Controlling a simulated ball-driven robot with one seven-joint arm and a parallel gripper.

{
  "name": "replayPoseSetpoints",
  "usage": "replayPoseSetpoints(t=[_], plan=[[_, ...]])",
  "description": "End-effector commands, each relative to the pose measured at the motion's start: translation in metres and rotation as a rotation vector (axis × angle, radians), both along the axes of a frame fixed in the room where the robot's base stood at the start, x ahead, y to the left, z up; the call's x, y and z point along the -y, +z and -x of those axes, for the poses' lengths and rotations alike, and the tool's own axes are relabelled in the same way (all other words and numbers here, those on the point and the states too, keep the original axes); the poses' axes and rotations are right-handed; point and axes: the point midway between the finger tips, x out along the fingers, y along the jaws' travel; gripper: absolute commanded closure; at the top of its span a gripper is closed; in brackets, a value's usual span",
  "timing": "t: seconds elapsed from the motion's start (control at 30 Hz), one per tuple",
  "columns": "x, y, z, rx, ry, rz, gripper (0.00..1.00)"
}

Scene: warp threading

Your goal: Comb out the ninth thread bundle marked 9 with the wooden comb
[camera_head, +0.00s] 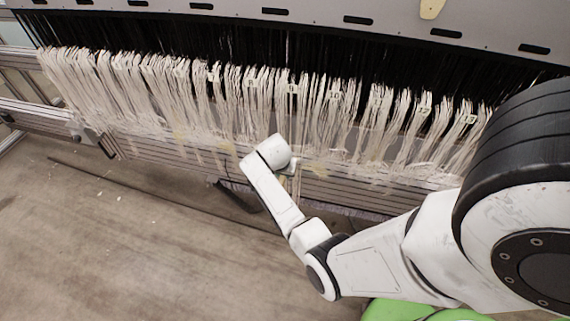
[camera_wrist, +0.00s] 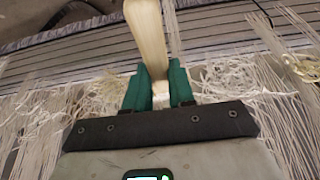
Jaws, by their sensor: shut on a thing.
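My gripper (camera_wrist: 160,85) has green fingers and is shut on the pale wooden comb (camera_wrist: 148,35). Its handle runs up from between the fingers to the top edge of the wrist view. The comb's teeth cannot be made out. In the head view my wrist is in front of the lower ends of the thread bundles (camera_head: 310,120), near the middle of the row, and hides most of the gripper. The white bundles hang side by side with small number tags. The tags are too small to read surely, so I cannot tell which bundle is 9.
A grey ribbed metal beam (camera_head: 160,150) runs along under the bundles, and it also shows in the wrist view (camera_wrist: 225,25). Loose tangled threads (camera_wrist: 235,78) lie beside the fingers. A grey slotted panel (camera_head: 310,15) stands above. The floor (camera_head: 130,250) in front is mostly clear.

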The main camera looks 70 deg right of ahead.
Motion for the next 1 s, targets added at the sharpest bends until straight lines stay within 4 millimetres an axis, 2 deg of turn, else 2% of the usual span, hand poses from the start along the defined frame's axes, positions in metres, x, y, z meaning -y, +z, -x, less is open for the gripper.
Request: replayPoseSetpoints(t=[0.13,0.5,1.0], plan=[[-0.009,0.001,0.001,0.0,0.001,0.0,1.0],[-0.013,0.001,0.001,-0.001,0.0,0.0,1.0],[-0.057,0.002,0.005,-0.002,0.001,0.0,1.0]])
